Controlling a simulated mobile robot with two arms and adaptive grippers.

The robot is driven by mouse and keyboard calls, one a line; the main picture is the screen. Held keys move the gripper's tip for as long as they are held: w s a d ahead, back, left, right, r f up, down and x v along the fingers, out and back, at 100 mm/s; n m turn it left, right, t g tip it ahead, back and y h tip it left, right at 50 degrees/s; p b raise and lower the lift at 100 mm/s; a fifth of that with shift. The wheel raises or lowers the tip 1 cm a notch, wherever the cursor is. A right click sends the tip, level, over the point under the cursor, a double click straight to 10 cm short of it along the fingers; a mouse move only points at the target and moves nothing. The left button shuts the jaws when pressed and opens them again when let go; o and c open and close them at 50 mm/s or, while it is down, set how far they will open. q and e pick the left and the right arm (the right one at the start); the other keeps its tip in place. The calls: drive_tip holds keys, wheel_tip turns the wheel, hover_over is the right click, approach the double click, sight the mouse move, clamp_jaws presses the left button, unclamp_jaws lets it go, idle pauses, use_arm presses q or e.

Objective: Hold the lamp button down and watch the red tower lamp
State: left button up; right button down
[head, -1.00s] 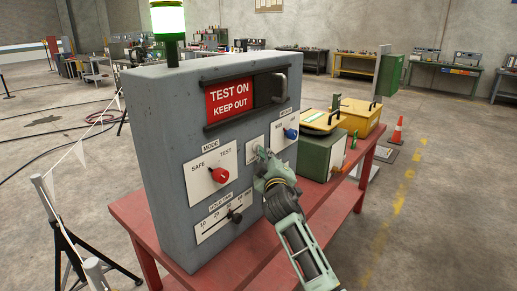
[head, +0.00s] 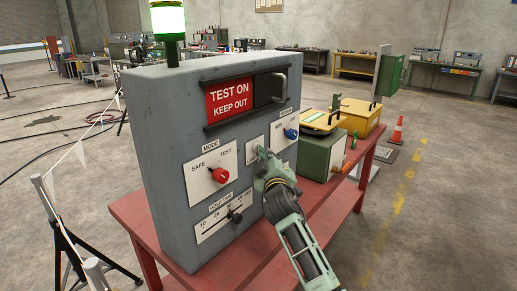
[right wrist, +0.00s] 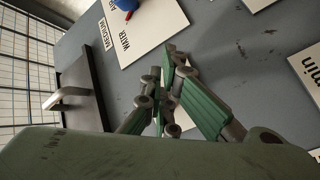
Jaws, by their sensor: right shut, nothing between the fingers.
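The tower lamp (head: 168,18) on top of the grey control cabinet (head: 165,140) glows green in the head view; no red light shows on it. My right gripper (head: 262,153) is shut and empty, its fingertips at a small white plate (head: 252,144) on the cabinet front. The lamp button itself is hidden behind the fingers, so I cannot tell whether it is pressed. In the right wrist view my fingers (right wrist: 163,62) come together close to the grey panel, with a strip of white plate behind them. My left gripper is not in view.
The red mode knob (head: 220,175) and the hold time slider (head: 236,215) sit left of my right gripper, the blue knob (head: 291,134) right of it. A sliding sign reads TEST ON KEEP OUT (head: 230,100). A green box (head: 322,155) stands close by on the red table (head: 150,222).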

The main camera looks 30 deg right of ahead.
drive_tip(key=shift+s, duration=0.1)
drive_tip(key=shift+s+d+p, duration=0.35)
drive_tip(key=shift+s+p, duration=0.1)
drive_tip(key=shift+s, duration=0.3)
drive_tip(key=s, duration=0.1)
drive_tip(key=s+d+p, duration=0.1)
drive_tip(key=s, duration=0.1)
drive_tip(key=s+d+p, duration=0.1)
drive_tip(key=shift+s, duration=0.3)
drive_tip(key=shift+a+f, duration=0.1)
